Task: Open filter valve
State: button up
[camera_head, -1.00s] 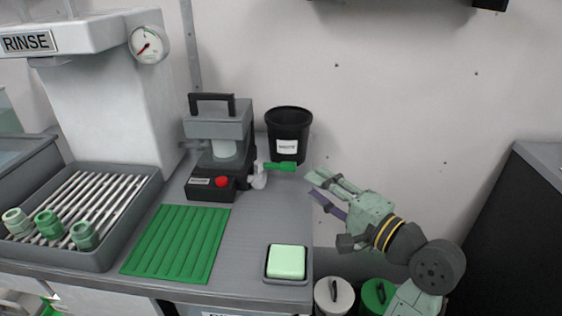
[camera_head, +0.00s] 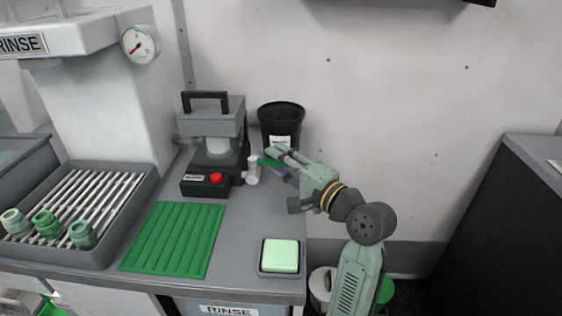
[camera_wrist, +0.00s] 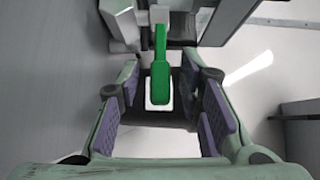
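The filter valve's green lever (camera_wrist: 160,65) lies between the two spread fingers of my gripper (camera_wrist: 165,115) in the wrist view, with a gap on each side. In the head view my gripper (camera_head: 276,162) is at the lever (camera_head: 265,162) and partly covers it. The white valve body (camera_head: 252,172) sits at the right side of the black and grey filter unit (camera_head: 213,150). The lever points out to the right, away from the unit. My gripper is open and holds nothing.
A black waste bin (camera_head: 281,117) stands right behind my gripper. A green ribbed mat (camera_head: 172,238), a tray with a pale green block (camera_head: 280,256) and a rinse rack (camera_head: 75,205) with fittings share the counter. The wall is behind.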

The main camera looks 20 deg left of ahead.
grip_shut()
dwell(0.7)
